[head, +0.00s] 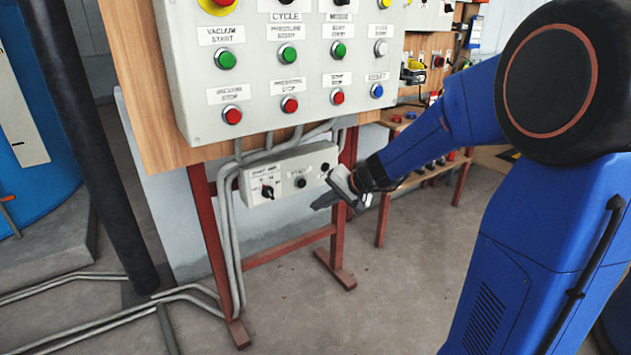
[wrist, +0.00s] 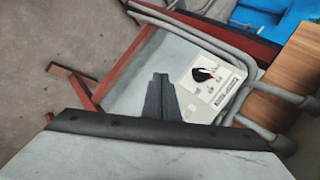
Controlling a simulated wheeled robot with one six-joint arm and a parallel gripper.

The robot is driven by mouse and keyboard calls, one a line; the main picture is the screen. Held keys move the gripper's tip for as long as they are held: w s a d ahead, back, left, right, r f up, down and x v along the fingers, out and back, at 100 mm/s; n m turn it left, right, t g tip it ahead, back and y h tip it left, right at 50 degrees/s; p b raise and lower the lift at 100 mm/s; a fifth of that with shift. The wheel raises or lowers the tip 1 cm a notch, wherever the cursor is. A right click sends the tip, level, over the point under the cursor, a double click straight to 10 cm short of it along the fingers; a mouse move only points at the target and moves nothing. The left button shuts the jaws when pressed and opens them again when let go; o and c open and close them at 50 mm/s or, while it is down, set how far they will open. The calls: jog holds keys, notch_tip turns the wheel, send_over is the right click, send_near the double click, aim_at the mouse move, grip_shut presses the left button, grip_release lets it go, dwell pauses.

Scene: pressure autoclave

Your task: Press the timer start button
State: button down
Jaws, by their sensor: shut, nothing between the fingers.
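A large grey control panel (head: 270,105) shows in the head view with rows of labelled buttons. Green buttons such as this one (head: 288,54) sit above red ones such as this one (head: 289,104). A small grey box (head: 285,172) hangs below it, with a black rotary knob (head: 267,191) and two dark round controls (head: 300,183). I cannot tell surely which control is the timer start; several labels are blurred. My gripper (head: 318,204) is shut and empty, just below and right of the small box. In the wrist view, my gripper (wrist: 160,78) points beside the small box (wrist: 212,85).
Grey conduits (head: 229,215) run down beside the red stand (head: 340,245). A wooden board (head: 130,60) backs the panel. A second bench (head: 425,165) stands behind on the right. A dark pipe (head: 95,160) rises at left.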

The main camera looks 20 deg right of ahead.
aim_at(302, 184)
jog(key=shift+m+t, duration=0.3)
jog(key=shift+m, duration=0.2)
jog(key=w+d, duration=0.1)
jog(key=w+d+f, duration=0.1)
jog(key=w+d, duration=0.1)
jog(key=shift+w+d+f, duration=0.1)
jog(key=shift+w+f, duration=0.05)
jog(key=shift+w, duration=0.15)
jog(key=shift+w, duration=0.15)
jog(key=w+a, duration=0.2)
jog(key=w, duration=0.6)
jog(key=shift+a, duration=0.3)
jog(key=shift+w+a, duration=0.1)
jog(key=shift+w, duration=0.2)
dwell(1.3)
jog(key=shift+w, duration=0.15)
jog(key=shift+w+a, duration=0.15)
jog(key=shift+w, duration=0.3)
dwell(0.9)
jog(key=shift+s, duration=0.15)
jog(key=shift+s+d, duration=0.25)
jog(key=shift+s, duration=0.45)
